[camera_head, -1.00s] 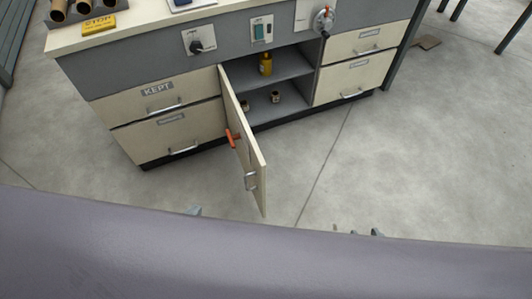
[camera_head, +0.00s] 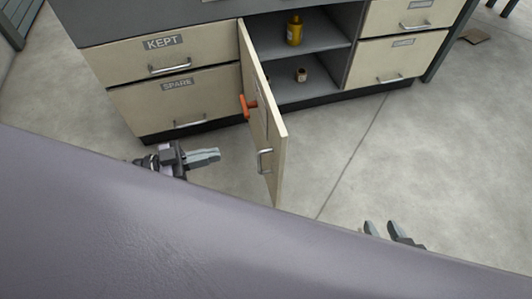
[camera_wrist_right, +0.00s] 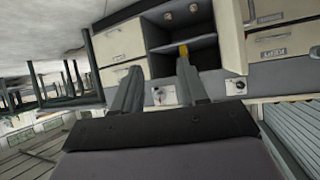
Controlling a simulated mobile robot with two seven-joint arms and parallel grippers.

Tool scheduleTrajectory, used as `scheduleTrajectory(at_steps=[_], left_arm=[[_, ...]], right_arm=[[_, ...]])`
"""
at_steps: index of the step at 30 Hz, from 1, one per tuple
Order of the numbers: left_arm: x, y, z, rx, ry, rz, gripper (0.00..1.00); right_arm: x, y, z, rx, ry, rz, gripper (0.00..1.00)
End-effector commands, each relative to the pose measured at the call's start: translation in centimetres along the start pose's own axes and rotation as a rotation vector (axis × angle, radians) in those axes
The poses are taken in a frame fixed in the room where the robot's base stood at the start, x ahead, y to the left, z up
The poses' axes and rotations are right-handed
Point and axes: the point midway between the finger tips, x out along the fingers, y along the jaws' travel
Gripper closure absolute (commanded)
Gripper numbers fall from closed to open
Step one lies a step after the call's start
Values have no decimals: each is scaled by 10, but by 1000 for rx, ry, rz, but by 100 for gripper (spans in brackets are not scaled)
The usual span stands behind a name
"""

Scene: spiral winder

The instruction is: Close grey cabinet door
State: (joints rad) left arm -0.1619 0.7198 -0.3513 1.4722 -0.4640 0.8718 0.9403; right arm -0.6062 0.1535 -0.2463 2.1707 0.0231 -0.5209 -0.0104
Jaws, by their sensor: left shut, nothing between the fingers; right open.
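The cabinet door (camera_head: 262,110) is cream on its face and stands swung open toward me, hinged on the left of the grey cabinet's open compartment (camera_head: 318,32). It has a metal handle (camera_head: 264,161) near its free edge and an orange knob-like part (camera_head: 248,105) on its outer face. My left gripper (camera_head: 215,155) is shut and empty, left of the door and apart from it. My right gripper (camera_head: 382,229) is open and empty, right of the door near the lower edge. The right wrist view shows its spread fingers (camera_wrist_right: 158,88) with the cabinet upside down beyond them.
A yellow bottle (camera_head: 294,30) stands on the upper shelf and a small brown item (camera_head: 301,75) sits below. Drawers labelled KEPT (camera_head: 165,55) and SPARE (camera_head: 175,100) are shut on the left. The floor (camera_head: 365,145) right of the door is clear.

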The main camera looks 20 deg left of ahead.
Motion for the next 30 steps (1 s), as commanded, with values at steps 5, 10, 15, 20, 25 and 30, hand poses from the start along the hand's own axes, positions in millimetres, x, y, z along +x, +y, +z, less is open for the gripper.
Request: scheduleTrajectory(at_steps=[5, 10, 15, 20, 25, 30], left_arm=[[4, 0, 3, -5, -2, 28, 100], [30, 1, 3, -4, 2, 26, 100], [68, 2, 3, -4, 2, 26, 100], [101, 2, 3, -3, 2, 24, 100], [125, 3, 4, -5, 0, 24, 100], [136, 3, 4, -6, -3, 23, 100]], right_arm=[[2, -1, 1, -2, 5, -3, 57], [3, -3, 0, -5, 12, -7, 57], [4, -5, -2, -11, 22, -13, 57], [6, -8, -4, -16, 33, -19, 57], [7, -11, -6, -22, 46, -26, 57], [7, -12, -6, -25, 48, -29, 57]])
